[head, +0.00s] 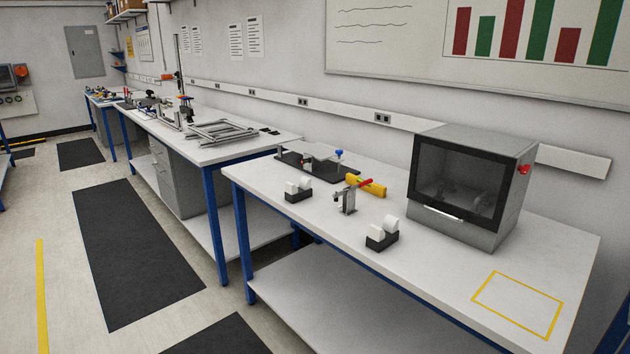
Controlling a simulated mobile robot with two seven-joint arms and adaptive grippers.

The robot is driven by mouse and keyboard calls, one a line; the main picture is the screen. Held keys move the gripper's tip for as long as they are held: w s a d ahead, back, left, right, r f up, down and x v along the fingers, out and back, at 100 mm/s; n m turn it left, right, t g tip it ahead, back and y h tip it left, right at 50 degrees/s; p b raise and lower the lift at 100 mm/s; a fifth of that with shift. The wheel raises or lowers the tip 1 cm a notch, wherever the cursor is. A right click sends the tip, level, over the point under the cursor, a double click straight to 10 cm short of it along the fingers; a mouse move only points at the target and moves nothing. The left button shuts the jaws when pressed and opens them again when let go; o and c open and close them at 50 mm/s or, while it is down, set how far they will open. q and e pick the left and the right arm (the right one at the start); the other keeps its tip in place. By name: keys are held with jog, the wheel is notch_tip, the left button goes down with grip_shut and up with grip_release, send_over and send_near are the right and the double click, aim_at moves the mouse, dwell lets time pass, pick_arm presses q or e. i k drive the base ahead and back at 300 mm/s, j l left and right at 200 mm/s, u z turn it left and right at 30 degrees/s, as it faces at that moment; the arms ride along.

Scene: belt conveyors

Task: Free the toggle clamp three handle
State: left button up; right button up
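A small metal toggle clamp (347,201) stands on the near white workbench (300,216), close to the middle of its top. Its red-tipped handle (364,183) points up and to the right. No label shows, so I cannot tell whether this is clamp three, and its latch state is too small to read. A yellow cylindrical object (372,187) lies just behind and to the right of the clamp; I cannot tell whether they touch. Neither of my grippers is in view.
Two black holders with white pieces flank the clamp, one on the left (299,196) and one at front right (376,243). A dark fixture plate (293,158) lies behind. A grey windowed box (514,158) stands right. A yellow-outlined area (519,304) is bare.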

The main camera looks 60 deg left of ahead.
aim_at(364, 183)
jog(key=j+u, duration=0.2)
jog(key=u, duration=0.2)
jog(key=j+u, duration=0.15)
jog(key=u, duration=0.2)
jog(key=i+j+u, duration=0.1)
jog(key=u, duration=0.3)
jog(key=j+u, duration=0.25)
jog(key=u, duration=0.15)
jog(key=i, duration=0.05)
